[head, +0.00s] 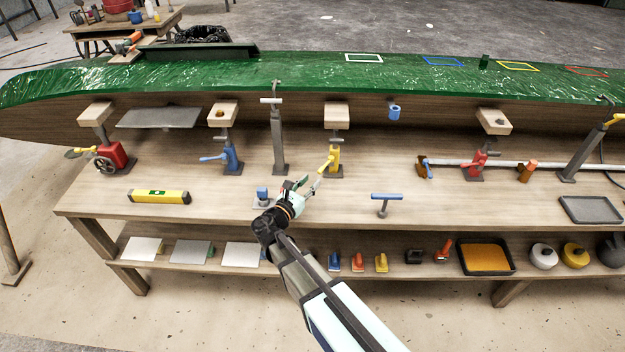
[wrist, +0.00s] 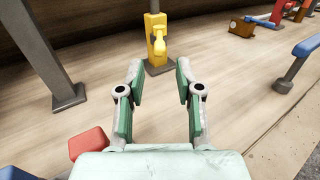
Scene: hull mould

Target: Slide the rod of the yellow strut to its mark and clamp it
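The yellow strut (head: 335,160) stands upright on the bench, on a dark base plate, below the green hull. Its grey rod (head: 336,135) rises from the yellow sleeve to a wooden pad (head: 337,113). A yellow lever (head: 325,161) sticks out on its near left side. In the wrist view the strut (wrist: 157,48) stands just beyond my fingertips, with a rounded yellow lever end facing me. I cannot make out a mark on the rod. My gripper (wrist: 158,78) is open and empty. In the head view my gripper (head: 305,184) is in front of the strut, slightly left.
A grey post (head: 278,140) stands left of the strut, with a blue strut (head: 232,155) farther left. A red strut (head: 478,165) and a long pale bar (head: 440,163) are to the right. A blue T-handle tool (head: 386,198) stands near the front edge. Bench between is clear.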

